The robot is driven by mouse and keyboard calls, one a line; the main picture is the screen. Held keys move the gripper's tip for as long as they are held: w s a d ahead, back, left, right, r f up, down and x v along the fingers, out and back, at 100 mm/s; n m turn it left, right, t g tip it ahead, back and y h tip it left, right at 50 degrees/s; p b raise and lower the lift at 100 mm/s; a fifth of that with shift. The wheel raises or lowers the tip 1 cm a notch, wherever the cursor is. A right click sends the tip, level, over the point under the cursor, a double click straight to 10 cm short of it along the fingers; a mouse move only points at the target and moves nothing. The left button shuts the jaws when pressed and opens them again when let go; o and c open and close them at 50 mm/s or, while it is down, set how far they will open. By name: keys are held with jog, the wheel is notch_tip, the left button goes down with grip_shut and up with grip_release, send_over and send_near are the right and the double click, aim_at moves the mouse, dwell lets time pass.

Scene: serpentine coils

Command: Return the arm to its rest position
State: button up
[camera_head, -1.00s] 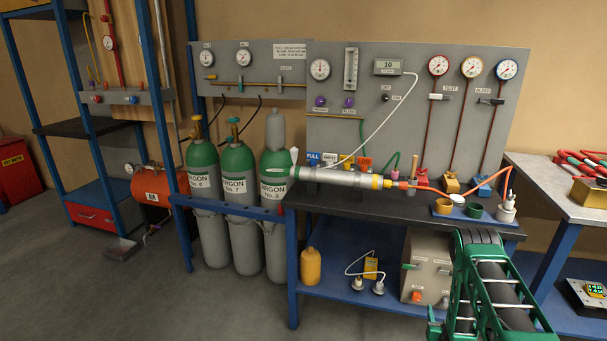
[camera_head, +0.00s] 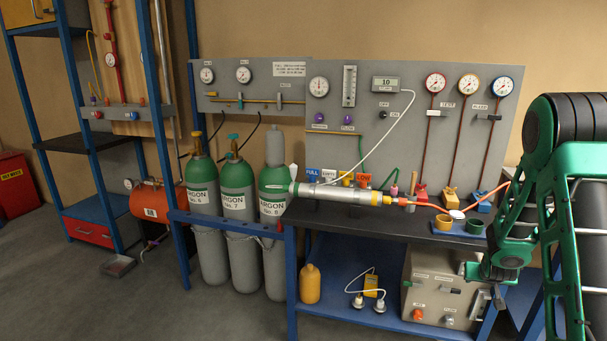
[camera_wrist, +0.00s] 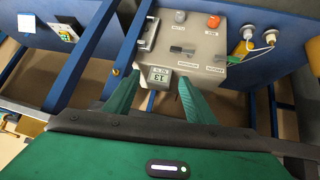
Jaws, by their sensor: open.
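My arm rises at the right of the head view, green with dark ribbed sections, in front of the bench's right end. My gripper (camera_head: 476,272) shows low in the head view, by the grey box on the lower shelf. In the wrist view my gripper (camera_wrist: 158,78) has its two green fingers spread apart, with nothing held between them. The head view shows this box (camera_head: 433,287) partly behind my gripper. I cannot tell the gap between them.
The bench top (camera_head: 330,216) carries a silver cylinder (camera_head: 340,192) with an orange tube and small cups (camera_head: 445,223). Argon bottles (camera_head: 237,200) stand left of it. A yellow bottle (camera_head: 310,284) is on the blue lower shelf (camera_head: 350,318).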

jog(key=s+a+r+m+g, duration=0.1)
jog(key=s+a+r+g, duration=0.1)
jog(key=s+r, duration=0.75)
jog(key=s+a+r+g+y, duration=0.1)
jog(key=s+a+r, duration=0.2)
jog(key=s, duration=0.8)
jog(key=s+a+r+g+y, duration=0.2)
jog(key=s+a+r, duration=0.2)
jog(key=s, duration=0.7)
jog(key=s+a+r+m+g+y, duration=0.1)
jog(key=s+a+r+g, duration=0.1)
jog(key=s+a, duration=0.4)
jog(key=s+r, duration=0.1)
jog(key=s, duration=0.4)
jog(key=shift+s+a+r+y, duration=0.2)
jog(key=shift+s+r+y, duration=0.05)
jog(key=shift+s+y, duration=0.15)
jog(key=shift+w+f, duration=0.25)
jog(key=shift+w, duration=0.45)
dwell(0.6)
